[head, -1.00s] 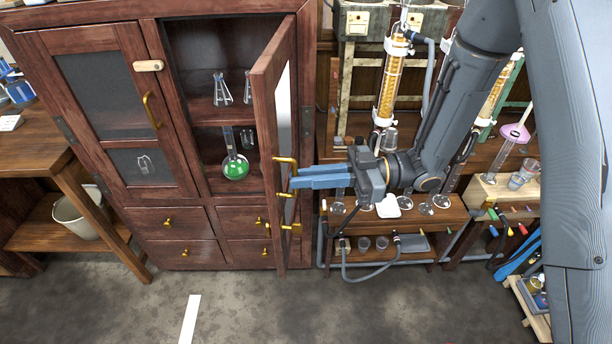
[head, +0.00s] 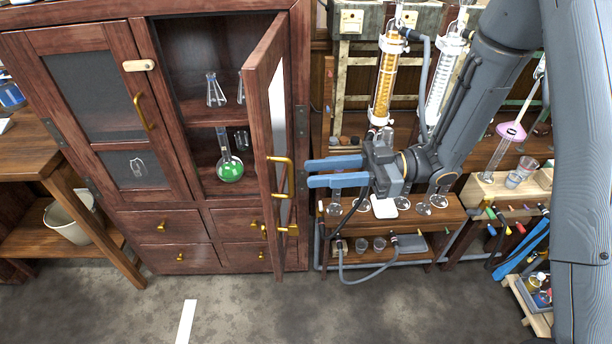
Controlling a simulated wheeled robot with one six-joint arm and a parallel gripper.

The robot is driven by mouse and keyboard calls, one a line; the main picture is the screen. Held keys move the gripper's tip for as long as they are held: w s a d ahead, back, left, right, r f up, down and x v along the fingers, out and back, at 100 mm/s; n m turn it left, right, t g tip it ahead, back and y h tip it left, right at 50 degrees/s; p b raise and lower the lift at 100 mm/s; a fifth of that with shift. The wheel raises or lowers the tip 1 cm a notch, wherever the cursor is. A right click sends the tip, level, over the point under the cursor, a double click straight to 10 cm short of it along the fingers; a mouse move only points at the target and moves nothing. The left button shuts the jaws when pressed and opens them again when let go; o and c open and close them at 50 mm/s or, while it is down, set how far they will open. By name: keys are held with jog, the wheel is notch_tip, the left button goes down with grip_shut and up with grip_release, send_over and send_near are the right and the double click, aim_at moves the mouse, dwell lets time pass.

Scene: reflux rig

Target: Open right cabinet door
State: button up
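The right cabinet door (head: 264,98) stands swung well open, seen nearly edge-on, with its glass pane turned to the right. Its brass handle (head: 290,178) is on the outer face near the free edge. My gripper (head: 307,173) is just right of the handle, with its two blue fingers parallel and apart, pointing left. A gap shows between the fingertips and the handle, and nothing is held. Inside the opened side of the cabinet (head: 188,100), a flask with green liquid (head: 229,168) stands on the lower shelf and clear flasks (head: 215,90) stand on the upper shelf.
The left door (head: 98,100) is closed, with a wooden latch (head: 139,65). Drawers (head: 165,226) are below. A low bench (head: 455,215) with glassware and a hose is close behind and below my gripper. The floor (head: 260,310) in front is mostly clear.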

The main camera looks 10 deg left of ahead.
jog(key=v, duration=0.3)
jog(key=shift+w+d+b, duration=0.15)
jog(key=shift+d+b, duration=0.1)
jog(key=shift+b, duration=0.15)
